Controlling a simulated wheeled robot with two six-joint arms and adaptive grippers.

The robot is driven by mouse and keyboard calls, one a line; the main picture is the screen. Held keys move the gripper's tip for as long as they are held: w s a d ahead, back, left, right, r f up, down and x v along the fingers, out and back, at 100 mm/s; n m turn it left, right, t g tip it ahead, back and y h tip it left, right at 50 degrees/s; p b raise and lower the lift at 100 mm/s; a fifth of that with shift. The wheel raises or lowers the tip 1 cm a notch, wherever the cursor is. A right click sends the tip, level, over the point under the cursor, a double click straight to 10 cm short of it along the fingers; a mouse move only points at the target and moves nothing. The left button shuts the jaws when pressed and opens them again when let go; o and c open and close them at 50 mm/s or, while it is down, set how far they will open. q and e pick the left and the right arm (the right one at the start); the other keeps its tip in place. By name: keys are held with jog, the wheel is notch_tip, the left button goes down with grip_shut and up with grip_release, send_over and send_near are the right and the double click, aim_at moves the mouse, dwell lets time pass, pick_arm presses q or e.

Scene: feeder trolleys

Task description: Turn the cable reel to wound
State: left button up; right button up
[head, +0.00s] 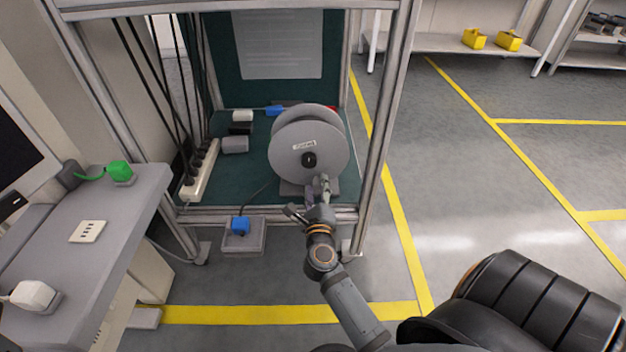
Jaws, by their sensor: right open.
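The cable reel (290,155) is a grey spool with two round flanges, a small label and a dark hub knob. It stands on the green lower shelf of the metal-framed trolley. My right gripper (317,186) is just in front of the reel's lower front edge, below the hub, with its fingers apart and nothing seen between them. I cannot tell whether a fingertip touches the flange. The gripper covers part of the reel's base. My left gripper does not show.
Trolley posts (383,140) stand either side of the reel. A power strip (200,170) with black cables and several small blocks lie left of it. A blue plug (240,224) sits on a grey box by the front rail. A desk (90,230) stands at left.

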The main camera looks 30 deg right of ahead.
jog(key=shift+w, duration=0.1)
jog(key=shift+r, duration=0.1)
grip_shut()
dwell(0.3)
jog(key=shift+w+a+f+m+b, duration=0.3)
jog(key=shift+a+m, duration=0.2)
jog(key=shift+m, duration=0.4)
jog(key=shift+w+a+r+m, duration=0.1)
jog(key=shift+w+a+m, duration=0.2)
jog(key=shift+m, duration=0.4)
grip_release()
jog(key=shift+s+a, duration=0.1)
